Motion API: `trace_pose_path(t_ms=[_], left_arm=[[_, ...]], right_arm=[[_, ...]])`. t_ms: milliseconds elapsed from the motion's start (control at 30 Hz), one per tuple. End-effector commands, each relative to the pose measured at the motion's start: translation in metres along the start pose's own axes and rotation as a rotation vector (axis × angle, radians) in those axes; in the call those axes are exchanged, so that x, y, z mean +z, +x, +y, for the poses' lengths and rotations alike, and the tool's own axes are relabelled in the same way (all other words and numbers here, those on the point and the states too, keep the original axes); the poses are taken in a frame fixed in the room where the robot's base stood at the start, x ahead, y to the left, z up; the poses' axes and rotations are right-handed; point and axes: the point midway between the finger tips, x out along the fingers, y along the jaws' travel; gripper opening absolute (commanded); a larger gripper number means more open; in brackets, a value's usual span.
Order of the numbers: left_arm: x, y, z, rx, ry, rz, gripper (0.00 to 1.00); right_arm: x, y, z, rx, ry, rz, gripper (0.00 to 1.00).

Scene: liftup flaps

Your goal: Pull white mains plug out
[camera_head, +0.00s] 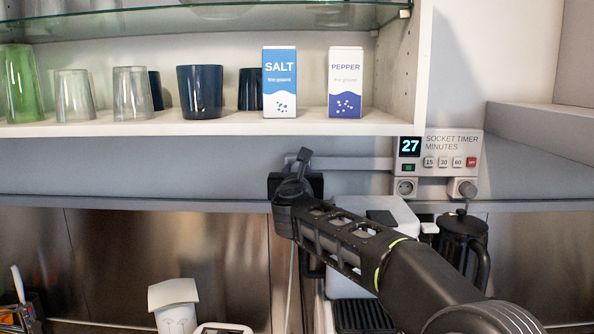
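The socket timer (438,152) sits under the shelf on the right. It shows 27. Its left socket (405,187) is an empty round face. A grey round plug-like part (466,189) is at its right socket. I cannot make out a white mains plug clearly. My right gripper (300,170) is well left of the timer, in front of the grey rail, with a dark block behind it. Its fingers are seen edge-on, so I cannot tell whether they hold anything. A thin pale line (290,285), perhaps a cable, hangs below it. My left gripper is not in view.
The shelf (200,127) above holds glasses, dark cups, a salt box (279,82) and a pepper box (345,82). A white coffee machine (398,214) and a black French press (462,240) stand below, close to my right arm.

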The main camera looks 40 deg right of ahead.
Motion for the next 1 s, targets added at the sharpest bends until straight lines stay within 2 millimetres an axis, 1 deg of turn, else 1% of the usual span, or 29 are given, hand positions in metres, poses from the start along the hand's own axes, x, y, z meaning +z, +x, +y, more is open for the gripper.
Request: trace_pose_path(t_ms=[33, 200, 233, 767, 1000], left_arm=[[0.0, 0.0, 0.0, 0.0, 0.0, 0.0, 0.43], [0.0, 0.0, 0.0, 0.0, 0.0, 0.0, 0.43], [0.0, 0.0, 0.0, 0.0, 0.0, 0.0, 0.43], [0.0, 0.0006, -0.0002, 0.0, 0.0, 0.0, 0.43], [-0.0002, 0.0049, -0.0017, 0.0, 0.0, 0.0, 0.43]], right_arm=[[-0.0001, 0.0, 0.0001, 0.0, 0.0, 0.0, 0.14], [-0.0001, 0.0, 0.0001, 0.0, 0.0, 0.0, 0.01], [-0.0001, 0.0, 0.0001, 0.0, 0.0, 0.0, 0.0], [0.0, -0.0008, 0.0001, 0.0, 0.0, 0.0, 0.0], [-0.0009, -0.0084, 0.0005, 0.001, -0.001, -0.001, 0.0]])
